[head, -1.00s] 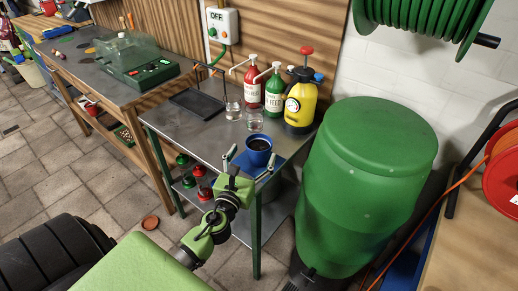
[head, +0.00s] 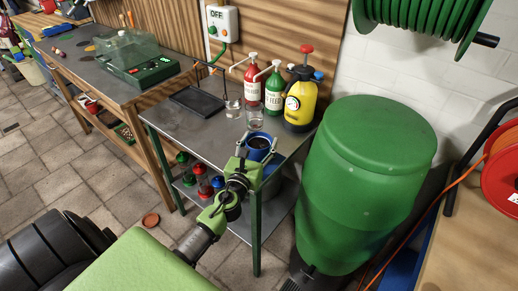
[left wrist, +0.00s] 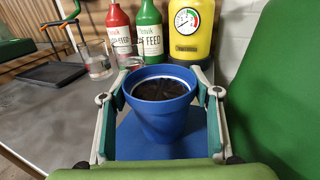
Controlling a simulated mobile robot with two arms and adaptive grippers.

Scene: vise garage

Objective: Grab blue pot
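The blue pot (head: 258,143), filled with dark soil, stands upright on a blue mat (left wrist: 125,139) at the front corner of the grey metal table. My left gripper (head: 257,150) is open, with one finger on each side of the pot. In the left wrist view the pot (left wrist: 160,110) is centred between the two fingers (left wrist: 161,92), whose tips are close to its rim. I cannot tell whether they touch it. My right gripper is not in view.
Behind the pot stand a glass (head: 255,118), a red bottle (head: 252,85), a green bottle (head: 274,92) and a yellow sprayer (head: 300,100). A black tray (head: 197,101) lies to the left. A large green barrel (head: 365,190) stands close on the right.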

